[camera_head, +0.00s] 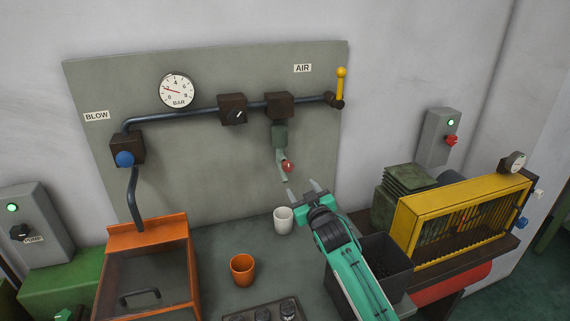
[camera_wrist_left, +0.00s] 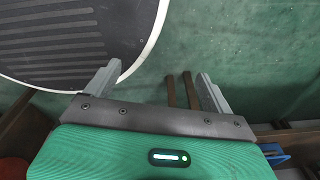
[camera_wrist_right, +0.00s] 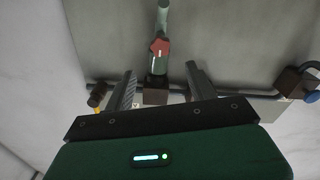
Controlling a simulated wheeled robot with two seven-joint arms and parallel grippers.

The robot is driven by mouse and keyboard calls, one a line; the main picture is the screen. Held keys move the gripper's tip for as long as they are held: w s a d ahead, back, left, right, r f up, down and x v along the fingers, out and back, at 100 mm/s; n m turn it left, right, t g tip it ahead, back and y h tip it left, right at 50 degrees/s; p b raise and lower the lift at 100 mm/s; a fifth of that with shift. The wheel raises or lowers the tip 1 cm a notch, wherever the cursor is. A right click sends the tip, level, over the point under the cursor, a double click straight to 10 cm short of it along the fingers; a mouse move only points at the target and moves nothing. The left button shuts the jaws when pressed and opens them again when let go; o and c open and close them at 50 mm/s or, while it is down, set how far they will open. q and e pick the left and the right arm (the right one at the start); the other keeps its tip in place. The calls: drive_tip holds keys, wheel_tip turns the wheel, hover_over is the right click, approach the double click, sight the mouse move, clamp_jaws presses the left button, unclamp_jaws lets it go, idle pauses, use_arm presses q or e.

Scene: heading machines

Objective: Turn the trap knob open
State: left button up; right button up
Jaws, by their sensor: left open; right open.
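The trap knob (camera_head: 288,166) is a small red knob on the grey-green trap (camera_head: 280,137) that hangs under the pipe on the panel. It also shows in the right wrist view as a red knob (camera_wrist_right: 159,47), ahead of and roughly between the fingers. My right gripper (camera_head: 304,189) is open and empty, below and slightly right of the knob in the head view, apart from it. A white cup (camera_head: 283,220) stands on the bench just below the gripper. My left gripper (camera_wrist_left: 160,82) is open and empty over the floor and is out of the head view.
A yellow valve lever (camera_head: 341,80) stands upright at the pipe's right end. An orange cup (camera_head: 242,270), an orange box with a clear front (camera_head: 148,232) and a dark bin (camera_head: 385,264) surround the arm. A yellow caged machine (camera_head: 464,218) is at the right.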

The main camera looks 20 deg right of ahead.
sight(289, 169)
drive_tip(key=w+p, duration=0.2)
drive_tip(key=w, duration=0.6)
drive_tip(key=shift+w+a+r+p, duration=0.1)
drive_tip(key=shift+w+r+p, duration=0.05)
drive_tip(key=shift+w+p, duration=0.2)
drive_tip(key=w, duration=0.3)
drive_tip(key=shift+p, duration=0.3)
drive_tip(key=shift+w+a, duration=0.1)
drive_tip(key=shift+w, duration=0.7)
use_arm(q)
drive_tip(key=s+r, duration=0.3)
drive_tip(key=shift+s+r, duration=0.15)
drive_tip(key=shift+r, duration=0.1)
drive_tip(key=shift+w, duration=0.2)
use_arm(e)
drive_tip(key=c, duration=1)
